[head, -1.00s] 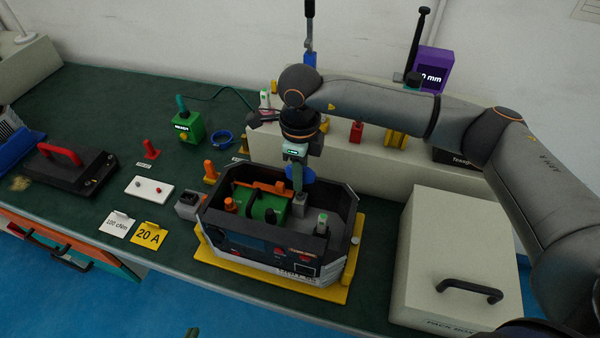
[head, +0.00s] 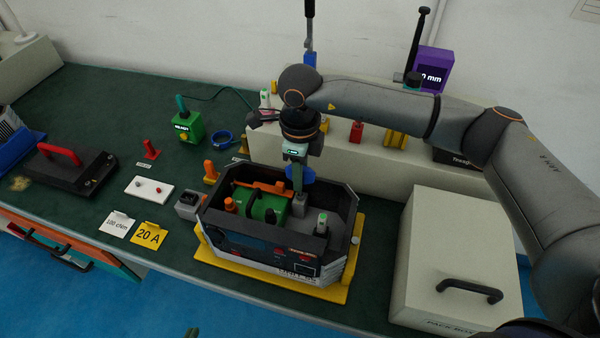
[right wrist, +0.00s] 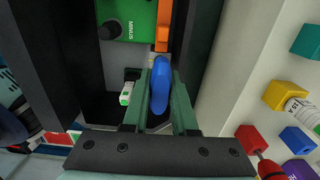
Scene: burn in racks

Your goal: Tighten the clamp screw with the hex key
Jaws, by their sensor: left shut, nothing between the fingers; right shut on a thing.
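The open dark unit (head: 262,238) sits on a yellow base plate (head: 215,262). Inside it is a green block (head: 268,207) with an orange clamp bar (head: 258,186) across it; the bar also shows in the right wrist view (right wrist: 162,25). My right gripper (head: 298,182) points down inside the unit's back right part, shut on the blue-handled hex key (right wrist: 161,82). The key's lower end and the clamp screw are hidden, so I cannot tell whether they touch. Only a tip of my left gripper (head: 192,332) shows at the bottom edge; it is shut and empty.
A pale pack box (head: 455,235) with a black handle stands right of the unit. A pale ledge (head: 375,172) runs behind. Orange pegs, a grey block and cards (head: 148,236) lie to the left. The bench between cards and back wall is partly clear.

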